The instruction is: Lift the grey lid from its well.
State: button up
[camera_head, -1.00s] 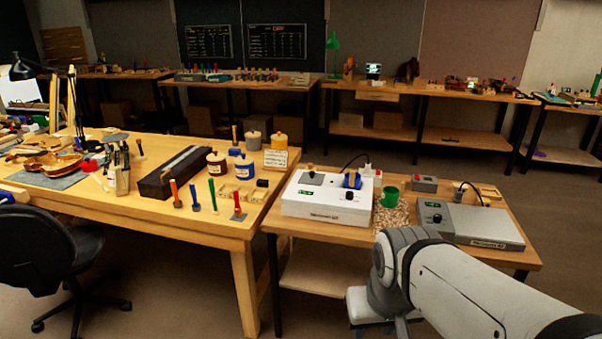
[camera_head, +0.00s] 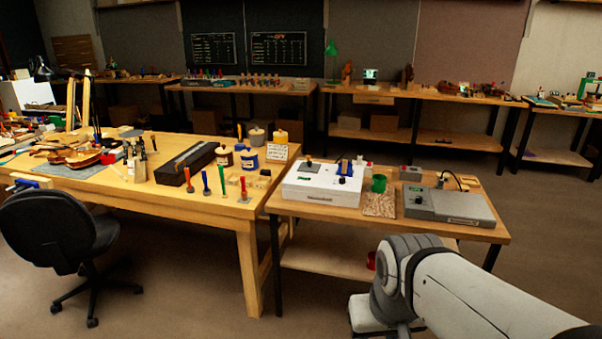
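A blue piece (camera_head: 346,170) with a brown upright part is on the right of the same box top. My arm reaches in from the lower right, well in front of and below the box. The fingers of my gripper do not show.
A green cup (camera_head: 378,183) stands right of the box, by a speckled mat (camera_head: 379,204). A grey device (camera_head: 450,206) is further right. The long workbench (camera_head: 215,217) with bottles and tools adjoins on the left. A black chair (camera_head: 55,235) stands before it.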

aim_at(310, 167)
jog(key=u, duration=0.6)
jog(key=i, duration=2.2)
jog(key=z, duration=0.7)
jog(key=i, duration=0.6)
jog(key=z, duration=0.55)
